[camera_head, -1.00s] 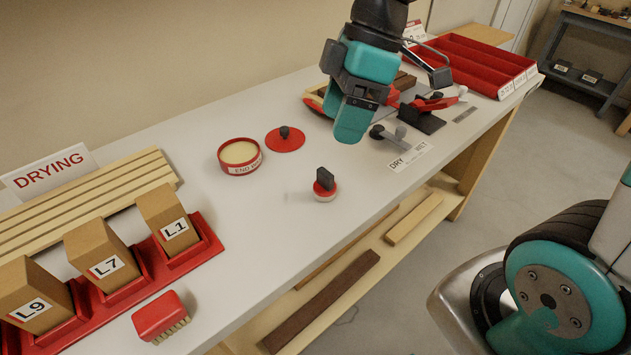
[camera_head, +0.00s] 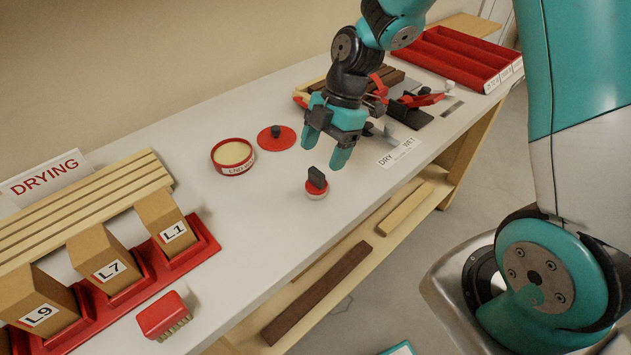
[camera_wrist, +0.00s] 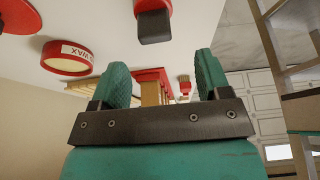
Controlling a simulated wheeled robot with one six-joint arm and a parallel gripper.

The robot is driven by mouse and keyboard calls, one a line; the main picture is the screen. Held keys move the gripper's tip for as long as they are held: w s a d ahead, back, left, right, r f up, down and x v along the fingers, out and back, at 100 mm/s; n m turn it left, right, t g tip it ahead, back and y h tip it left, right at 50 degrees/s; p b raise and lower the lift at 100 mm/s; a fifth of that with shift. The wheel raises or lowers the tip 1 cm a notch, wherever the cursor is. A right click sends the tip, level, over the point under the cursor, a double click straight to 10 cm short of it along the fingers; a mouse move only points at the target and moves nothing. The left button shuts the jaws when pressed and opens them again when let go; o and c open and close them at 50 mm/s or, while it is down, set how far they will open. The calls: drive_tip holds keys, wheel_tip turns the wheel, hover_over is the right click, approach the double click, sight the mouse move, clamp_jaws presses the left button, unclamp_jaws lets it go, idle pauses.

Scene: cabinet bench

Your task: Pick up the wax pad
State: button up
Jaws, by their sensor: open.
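The wax pad (camera_head: 317,186), a small round red-and-white pad with an upright black handle, stands on the bench top near its front edge. In the wrist view the wax pad (camera_wrist: 154,24) shows at the top centre, beyond my fingertips. My gripper (camera_head: 326,149) is open and empty, its teal fingers pointing down above and just behind the pad, apart from it. In the wrist view the two fingers of my gripper (camera_wrist: 163,72) are spread wide with nothing between them.
A round red wax tin (camera_head: 233,168) and a red lid (camera_head: 276,142) with a dark knob lie left of my gripper. A red brush (camera_head: 162,315) and red block rack (camera_head: 205,243) are at front left. Clamps (camera_head: 415,99) and a red tray (camera_head: 462,72) are at right.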

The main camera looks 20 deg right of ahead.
sight(317, 171)
drive_tip(key=shift+w+d+p+x, duration=0.15)
drive_tip(key=shift+p+x, duration=0.2)
drive_tip(key=shift+x, duration=1.15)
drive_tip(key=shift+w+d+p+x, duration=0.15)
drive_tip(key=shift+p+x, duration=0.2)
drive_tip(key=shift+x, duration=1.15)
drive_tip(key=shift+f, duration=0.1)
drive_tip(key=c, duration=1)
wheel_tip(317, 171, up, 20)
drive_tip(key=b, duration=0.1)
drive_tip(key=shift+o, duration=0.4)
